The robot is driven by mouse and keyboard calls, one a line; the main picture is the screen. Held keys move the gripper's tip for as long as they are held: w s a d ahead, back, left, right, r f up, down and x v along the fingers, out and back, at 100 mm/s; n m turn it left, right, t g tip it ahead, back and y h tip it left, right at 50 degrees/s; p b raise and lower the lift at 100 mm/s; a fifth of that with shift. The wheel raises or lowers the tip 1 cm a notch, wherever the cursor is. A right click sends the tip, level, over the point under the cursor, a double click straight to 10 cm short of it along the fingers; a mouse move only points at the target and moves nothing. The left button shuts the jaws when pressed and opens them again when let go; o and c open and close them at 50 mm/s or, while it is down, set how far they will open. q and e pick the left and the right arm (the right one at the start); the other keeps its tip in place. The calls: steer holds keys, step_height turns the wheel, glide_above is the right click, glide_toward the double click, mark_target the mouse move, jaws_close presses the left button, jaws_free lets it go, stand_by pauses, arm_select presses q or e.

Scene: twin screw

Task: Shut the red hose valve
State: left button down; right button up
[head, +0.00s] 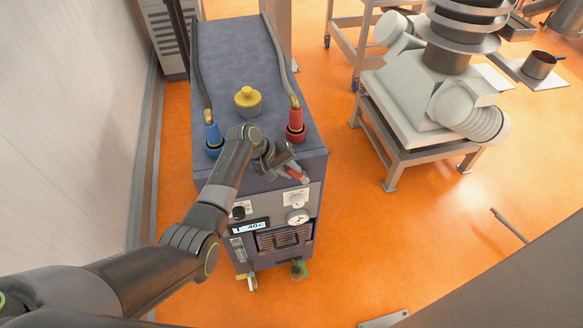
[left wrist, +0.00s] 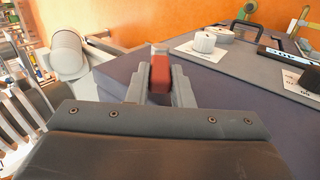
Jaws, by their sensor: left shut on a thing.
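A blue-grey cabinet (head: 240,60) stands with a red hose fitting (head: 296,122) upright at the right of its top and a blue hose fitting (head: 213,136) at the left. My left gripper (head: 291,167) is at the cabinet's front right top edge, just in front of the red fitting. It is shut on a small red handle (head: 302,176), apparently the red hose valve's. In the left wrist view the red handle (left wrist: 160,74) sits between the two fingers (left wrist: 159,82). The handle's joint to the valve is hidden. My right gripper is not in view.
A yellow cap (head: 248,99) stands between the hose fittings. A wall (head: 95,110) is at left; a grey machine on a stand (head: 420,105) is at right. Orange floor lies between.

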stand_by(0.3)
arm_select(q)
steer(key=c, duration=1.3)
jaws_free()
steer(key=shift+a, duration=0.1)
steer(key=shift+b+v, duration=1.8)
steer(key=shift+v, duration=6.9)
